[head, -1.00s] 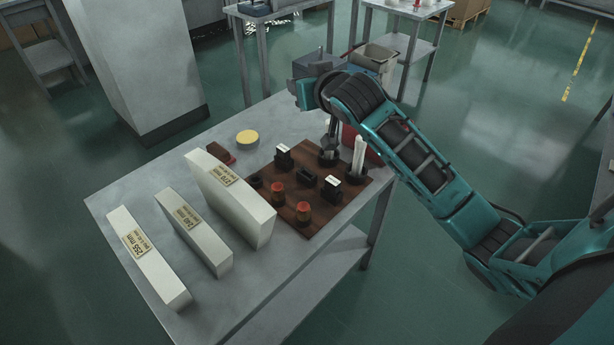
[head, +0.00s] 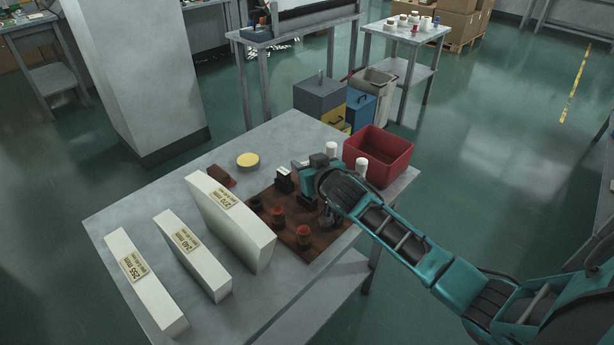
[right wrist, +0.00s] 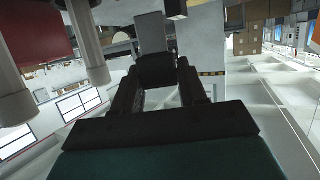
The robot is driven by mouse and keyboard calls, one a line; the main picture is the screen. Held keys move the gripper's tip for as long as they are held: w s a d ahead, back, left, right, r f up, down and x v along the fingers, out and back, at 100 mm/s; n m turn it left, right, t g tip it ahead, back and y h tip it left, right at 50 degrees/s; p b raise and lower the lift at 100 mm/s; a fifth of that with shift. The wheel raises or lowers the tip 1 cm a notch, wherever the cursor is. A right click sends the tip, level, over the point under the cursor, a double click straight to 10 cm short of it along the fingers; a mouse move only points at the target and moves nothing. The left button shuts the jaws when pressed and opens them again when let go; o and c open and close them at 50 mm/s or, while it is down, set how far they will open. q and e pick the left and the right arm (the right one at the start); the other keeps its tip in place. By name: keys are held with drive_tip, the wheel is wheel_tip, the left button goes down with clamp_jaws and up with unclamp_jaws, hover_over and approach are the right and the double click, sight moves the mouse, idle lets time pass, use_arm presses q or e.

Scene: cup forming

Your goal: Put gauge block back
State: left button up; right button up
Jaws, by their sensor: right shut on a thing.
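My right gripper (head: 328,220) is low over the right part of the dark wooden board (head: 312,246). A black block with a pale top (head: 284,180) stands at the board's back. My left gripper is not in view.
Three large white labelled slabs (head: 228,217) (head: 190,254) (head: 143,281) stand left of the board. A yellow-topped disc (head: 247,160) lies behind. White cylinders (head: 331,149) (head: 362,166) stand near the red bin (head: 379,156).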

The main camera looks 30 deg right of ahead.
drive_tip(key=shift+f, duration=1.5)
drive_tip(key=shift+f+b, duration=0.45)
drive_tip(key=shift+b, duration=0.1)
drive_tip(key=o, duration=1)
drive_tip(key=shift+o, duration=0.2)
drive_tip(key=shift+r, duration=0.1)
